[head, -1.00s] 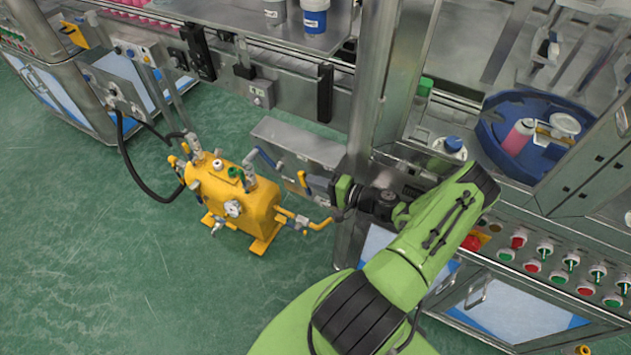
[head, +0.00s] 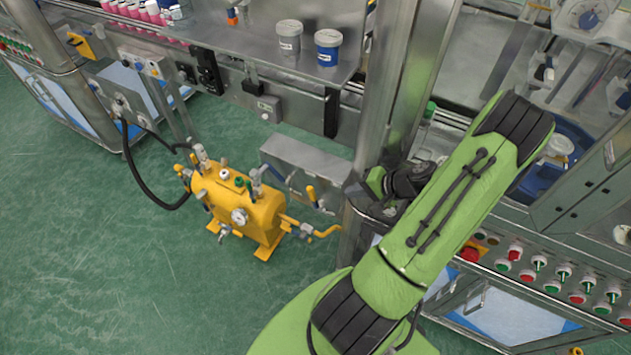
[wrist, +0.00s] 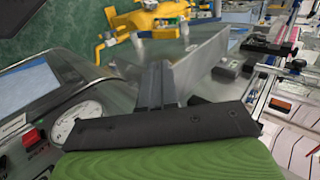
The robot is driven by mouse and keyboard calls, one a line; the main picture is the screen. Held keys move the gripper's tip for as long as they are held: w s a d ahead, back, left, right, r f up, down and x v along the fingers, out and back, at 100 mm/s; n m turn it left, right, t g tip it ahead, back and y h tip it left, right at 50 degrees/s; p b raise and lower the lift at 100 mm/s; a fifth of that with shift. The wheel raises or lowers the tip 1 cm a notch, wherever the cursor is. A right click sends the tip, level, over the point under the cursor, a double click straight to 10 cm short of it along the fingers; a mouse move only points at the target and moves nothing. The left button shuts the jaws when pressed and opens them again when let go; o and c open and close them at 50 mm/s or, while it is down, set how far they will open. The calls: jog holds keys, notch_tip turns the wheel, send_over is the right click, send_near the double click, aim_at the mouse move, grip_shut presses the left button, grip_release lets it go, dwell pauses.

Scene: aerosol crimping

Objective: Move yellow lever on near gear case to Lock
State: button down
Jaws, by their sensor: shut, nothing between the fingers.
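The near gear case is a grey metal box (head: 305,165) in the middle of the head view, left of the steel post.
A yellow tank (head: 238,205) with pipes and gauges stands left of the case. The steel post (head: 393,80) is close to my gripper. A panel of buttons (head: 545,275) is at right. Green floor (head: 110,270) is clear at left.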

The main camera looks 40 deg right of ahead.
aim_at(312, 191)
jog(key=shift+g, duration=0.3)
jog(key=b+x, duration=0.1)
jog(key=x, duration=1)
jog(key=shift+w, duration=0.45)
jog(key=shift+w+a+f, duration=0.15)
jog(key=shift+w, duration=0.35)
jog(key=shift+w+a+r+g+h+p, duration=0.2)
jog(key=shift+w+a+g+h+p, duration=0.1)
jog(key=shift+w+g+p, duration=0.35)
jog(key=shift+w+a+f+b, duration=0.15)
jog(key=shift+w+f+b, duration=0.2)
jog(key=shift+w, duration=0.3)
jog(key=shift+s+r, duration=0.15)
